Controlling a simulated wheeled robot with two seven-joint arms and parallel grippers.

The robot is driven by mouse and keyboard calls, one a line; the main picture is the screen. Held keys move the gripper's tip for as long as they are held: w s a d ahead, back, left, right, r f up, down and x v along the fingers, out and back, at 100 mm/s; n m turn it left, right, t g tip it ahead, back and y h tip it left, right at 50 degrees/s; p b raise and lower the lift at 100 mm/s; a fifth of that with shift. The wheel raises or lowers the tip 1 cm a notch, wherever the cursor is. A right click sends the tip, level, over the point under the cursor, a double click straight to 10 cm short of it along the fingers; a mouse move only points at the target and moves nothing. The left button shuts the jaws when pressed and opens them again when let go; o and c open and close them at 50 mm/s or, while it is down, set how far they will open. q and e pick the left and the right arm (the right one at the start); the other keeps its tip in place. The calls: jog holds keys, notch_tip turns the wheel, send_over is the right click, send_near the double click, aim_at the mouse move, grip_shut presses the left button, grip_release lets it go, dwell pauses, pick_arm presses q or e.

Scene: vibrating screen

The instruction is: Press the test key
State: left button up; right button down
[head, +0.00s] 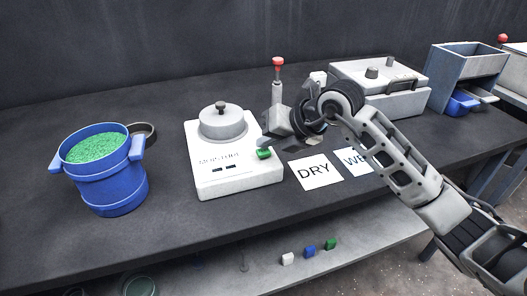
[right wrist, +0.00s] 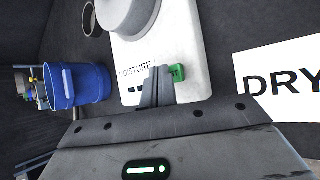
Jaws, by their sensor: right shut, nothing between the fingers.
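The white moisture meter (head: 215,181) stands on the dark bench, with a round grey lid and knob on top. Its green test key (head: 264,154) is at the right front corner; the key also shows in the right wrist view (right wrist: 178,72). My right gripper (head: 267,141) is shut and empty, its fingertips very close to the key. In the right wrist view the closed fingers (right wrist: 157,76) appear just left of the key and partly overlap its edge. I cannot tell whether they touch it. My left gripper is not in view.
A blue bucket of green granules (head: 110,188) stands left of the meter. White cards marked DRY (head: 314,181) and WET (head: 352,163) lie to the right. A grey lidded box (head: 345,72) stands behind. Small coloured blocks (head: 309,252) sit on the lower shelf.

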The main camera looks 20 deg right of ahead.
aim_at(267, 153)
jog(key=shift+f+b, duration=0.35)
jog(key=shift+f, duration=0.15)
dwell(0.8)
jog(key=shift+r+p, duration=0.65)
jog(key=shift+r, duration=0.3)
notch_tip(267, 153, up, 5)
jog(key=p, duration=0.3)
jog(key=shift+p, duration=0.4)
dwell(0.3)
